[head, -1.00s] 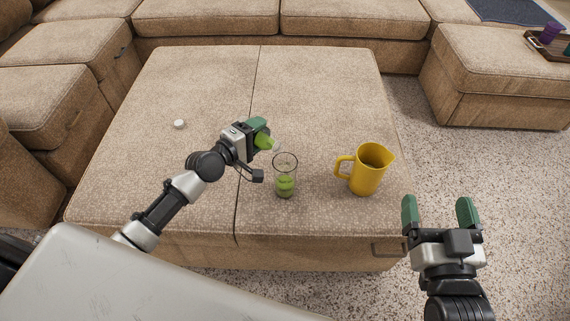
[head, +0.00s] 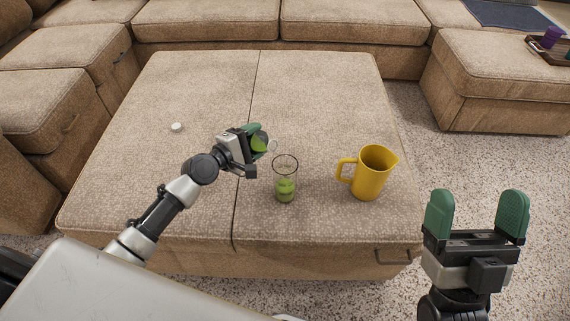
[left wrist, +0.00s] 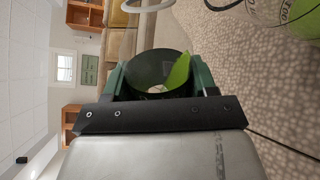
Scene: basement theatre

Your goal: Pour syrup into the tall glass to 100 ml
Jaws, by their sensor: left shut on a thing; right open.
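The tall glass (head: 285,176) stands upright on the ottoman with green liquid in its lower part. It also shows at the top right of the left wrist view (left wrist: 282,14), with a "100" mark on its wall. My left gripper (head: 254,140) is shut on the syrup bottle (head: 261,143), which holds green syrup. The bottle is tipped over, its clear mouth just left of the glass rim. In the left wrist view it is seen end-on (left wrist: 150,68) between the fingers. No stream of syrup is visible. My right gripper (head: 476,217) is open and empty at the lower right.
A yellow jug (head: 370,175) stands right of the glass on the ottoman (head: 320,100). A small white cap (head: 177,127) lies at the left. A sofa (head: 290,30) runs behind. A tray with a purple cup (head: 551,37) sits at the far right.

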